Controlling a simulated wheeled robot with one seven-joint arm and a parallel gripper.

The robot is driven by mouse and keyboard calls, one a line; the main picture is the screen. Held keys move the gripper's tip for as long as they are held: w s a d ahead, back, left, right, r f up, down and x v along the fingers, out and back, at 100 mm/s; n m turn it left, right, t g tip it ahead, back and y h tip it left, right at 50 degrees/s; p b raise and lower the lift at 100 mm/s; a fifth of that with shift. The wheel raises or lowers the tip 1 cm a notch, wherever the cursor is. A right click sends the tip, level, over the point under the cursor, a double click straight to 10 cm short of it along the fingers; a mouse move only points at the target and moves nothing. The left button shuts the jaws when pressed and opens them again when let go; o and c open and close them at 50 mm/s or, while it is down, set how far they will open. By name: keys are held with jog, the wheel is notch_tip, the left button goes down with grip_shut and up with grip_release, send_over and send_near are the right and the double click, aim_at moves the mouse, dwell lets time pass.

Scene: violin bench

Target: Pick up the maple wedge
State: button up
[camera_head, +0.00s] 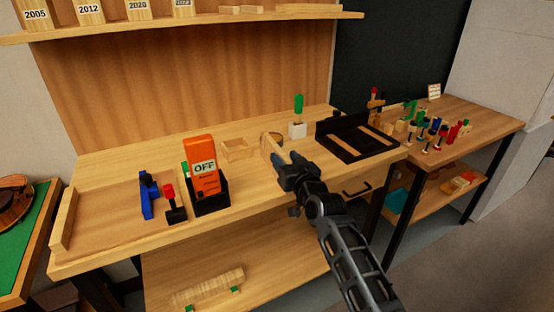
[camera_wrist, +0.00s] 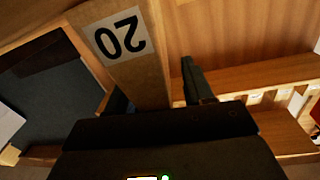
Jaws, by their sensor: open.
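A light wooden piece stands on the bench at my fingertips and appears to be the maple wedge (camera_head: 270,147). In the wrist view the maple wedge (camera_wrist: 150,75) is close up, with a white label reading "20" upside down. My gripper (camera_head: 284,158) is open, reaching over the bench from the front right. In the wrist view my gripper (camera_wrist: 158,92) has one dark finger on each side of the wedge. I cannot tell whether either finger touches it. The wedge's lower end is hidden behind my gripper body.
A black tray (camera_head: 335,121) lies to the right, and a small wooden box (camera_head: 234,154) to the left. An orange "OFF" packet (camera_head: 202,165) stands in a black holder farther left. A green-handled tool (camera_head: 298,104) stands behind.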

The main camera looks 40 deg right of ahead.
jog(key=shift+w+d, duration=0.1)
jog(key=shift+w, duration=0.15)
jog(key=shift+c, duration=0.2)
grip_shut()
